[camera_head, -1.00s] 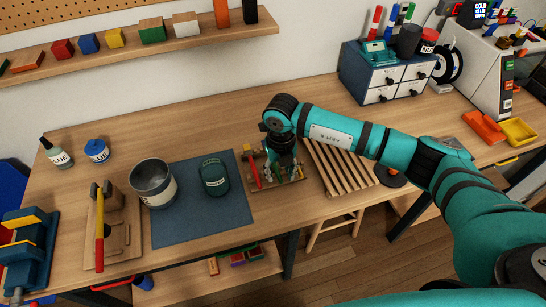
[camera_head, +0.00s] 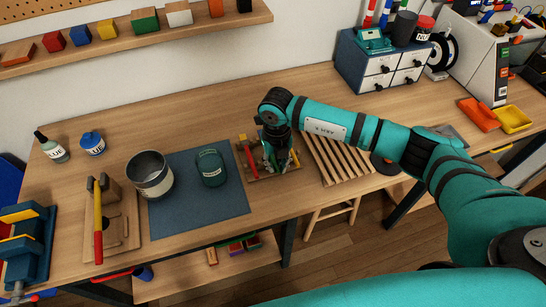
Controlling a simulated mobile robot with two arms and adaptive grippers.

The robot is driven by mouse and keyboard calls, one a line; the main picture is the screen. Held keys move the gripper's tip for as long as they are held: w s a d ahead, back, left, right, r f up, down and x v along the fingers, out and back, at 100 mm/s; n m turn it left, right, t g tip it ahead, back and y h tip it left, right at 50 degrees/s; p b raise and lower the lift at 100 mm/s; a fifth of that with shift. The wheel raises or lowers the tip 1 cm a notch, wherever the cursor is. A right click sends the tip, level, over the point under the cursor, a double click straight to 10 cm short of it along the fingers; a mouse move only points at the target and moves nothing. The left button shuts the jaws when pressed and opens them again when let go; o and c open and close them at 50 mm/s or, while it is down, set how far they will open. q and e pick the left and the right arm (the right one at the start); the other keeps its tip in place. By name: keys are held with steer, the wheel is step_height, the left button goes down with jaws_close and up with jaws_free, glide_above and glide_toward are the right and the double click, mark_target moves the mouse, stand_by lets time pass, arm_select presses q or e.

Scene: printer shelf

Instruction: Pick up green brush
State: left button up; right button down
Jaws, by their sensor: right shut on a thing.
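My right arm reaches in from the right, and its gripper (camera_head: 275,160) points down over a small wooden tool tray (camera_head: 262,178) on the workbench. The gripper is shut on a slim tool that stands among the others, apparently the green brush; the gripper and arm mostly hide it. A red-handled tool (camera_head: 248,157) lies at the left of the tray, beside the gripper. Whether the held tool is clear of the tray cannot be seen. My left gripper is not in view.
A slatted wooden rack (camera_head: 338,158) is close to the right of the tray. A blue mat (camera_head: 205,215) with a dark green can (camera_head: 211,168) lies to the left, with a grey tin (camera_head: 150,175) at its edge. The bench (camera_head: 215,115) behind is clear.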

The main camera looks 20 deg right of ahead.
steer(key=shift+r+b, duration=0.3)
steer(key=shift+r, duration=0.1)
steer(key=shift+s+a+r+b, duration=0.2)
steer(key=shift+r+b, duration=0.2)
steer(key=shift+r, duration=0.2)
steer(key=shift+s+a+r+b, duration=0.1)
steer(key=shift+s+r+b, duration=0.1)
steer(key=shift+r+b, duration=0.3)
steer(key=s+a+r+b, duration=0.1)
steer(key=s+a+b, duration=0.1)
steer(key=s, duration=0.4)
steer(key=s+a+r+b, duration=0.1)
steer(key=s+a, duration=0.4)
steer(key=s, duration=0.2)
steer(key=shift+a+b, duration=0.25)
steer(key=shift+b, duration=0.1)
